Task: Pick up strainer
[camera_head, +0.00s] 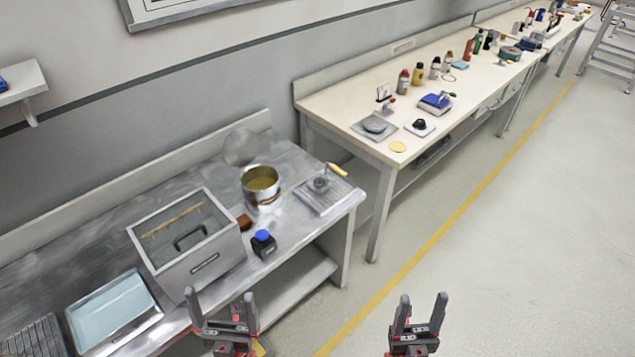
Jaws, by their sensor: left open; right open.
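A small round grey tool with a yellow handle (320,184) lies on a ribbed metal tray (312,204) at the right end of the steel bench. It looks like the strainer, but it is too small to be sure. A faint round grey disc (240,147) behind the pot could also be mesh; I cannot tell. My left gripper (221,297) is open and empty in front of the bench, low in the picture. My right gripper (422,298) is open and empty over the floor, below and right of the tray. Both are apart from the tool.
A metal pot (262,199) with yellowish contents stands left of the ribbed tray. A blue-capped dark bottle (263,246) and a grey glass-topped box (200,268) stand nearer. A blue tray (137,322) lies at lower left. The floor (500,260) on the right is clear.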

